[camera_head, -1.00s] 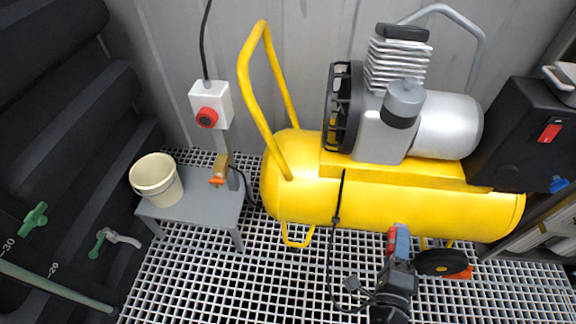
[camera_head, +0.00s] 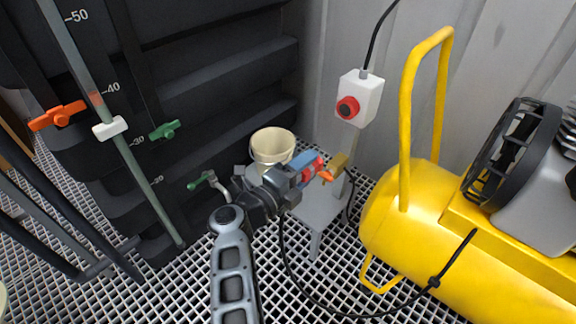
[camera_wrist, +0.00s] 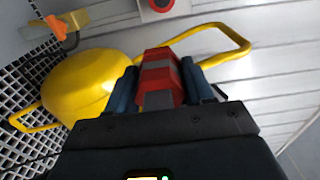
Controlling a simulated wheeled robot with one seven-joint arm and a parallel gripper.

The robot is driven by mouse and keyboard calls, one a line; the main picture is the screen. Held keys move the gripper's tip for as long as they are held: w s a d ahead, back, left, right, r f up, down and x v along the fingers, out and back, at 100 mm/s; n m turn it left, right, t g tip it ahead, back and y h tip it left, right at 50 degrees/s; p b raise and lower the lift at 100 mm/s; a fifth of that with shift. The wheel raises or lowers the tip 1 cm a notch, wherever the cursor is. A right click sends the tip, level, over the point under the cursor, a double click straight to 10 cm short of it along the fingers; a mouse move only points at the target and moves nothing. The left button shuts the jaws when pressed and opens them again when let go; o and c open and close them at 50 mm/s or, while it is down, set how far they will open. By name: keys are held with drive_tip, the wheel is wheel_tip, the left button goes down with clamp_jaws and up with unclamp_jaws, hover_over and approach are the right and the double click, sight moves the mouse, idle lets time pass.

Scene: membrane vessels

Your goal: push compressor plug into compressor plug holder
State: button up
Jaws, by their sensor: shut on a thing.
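My gripper (camera_head: 308,168) is shut on the red and grey compressor plug (camera_wrist: 160,78), which sits between its dark blue fingers in the wrist view. In the head view only a red bit of the plug (camera_head: 318,161) shows at the fingertips. The exact gap cannot be told.
A black cable (camera_head: 340,313) runs from my gripper over the grating to the yellow compressor (camera_head: 470,255). A cream bucket (camera_head: 272,147) stands on the grey bench (camera_head: 318,211). Dark tank walls with valves stand left.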

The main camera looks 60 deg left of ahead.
drive_tip(key=s+a+r, duration=0.1)
drive_tip(key=s+a, duration=0.2)
drive_tip(key=a, duration=0.1)
drive_tip(key=w+d+f+b, duration=0.1)
drive_tip(key=w+d+b, duration=0.5)
drive_tip(key=d, duration=2.1)
drive_tip(key=w+d+f+b, duration=0.1)
drive_tip(key=w+d+b, duration=0.5)
drive_tip(key=d, duration=2.2)
drive_tip(key=w+d+f+b, duration=0.2)
drive_tip(key=w+d+b, duration=0.4)
drive_tip(key=d, duration=2.1)
drive_tip(key=w, duration=0.6)
drive_tip(key=shift+d, duration=0.4)
